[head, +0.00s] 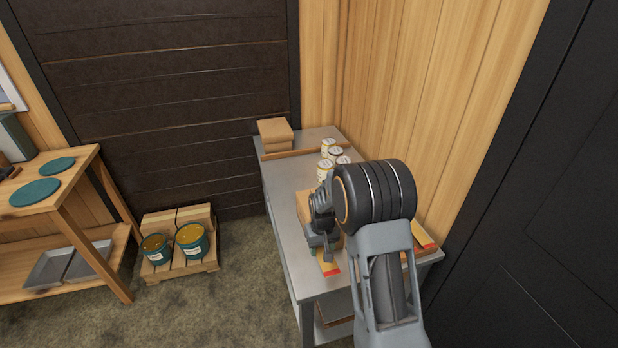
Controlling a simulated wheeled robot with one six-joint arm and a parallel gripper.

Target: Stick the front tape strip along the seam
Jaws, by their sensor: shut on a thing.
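My gripper (319,240) is at the front of the grey metal table, over and beside a tan cardboard box (303,206). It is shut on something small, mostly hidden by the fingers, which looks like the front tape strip. A yellow piece with a red end (329,265) shows just below the fingers; I cannot tell if it is part of what I hold or lies on the table. My wrist and arm cover much of the box, and the seam cannot be made out.
On the grey table (282,215) stand several white-labelled cans (327,146), with stacked tan boxes (275,133) at the back. Another yellow and red piece (423,238) lies near the right edge by the wooden wall. Green tubs (191,241) sit on a pallet at the left, with open floor between.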

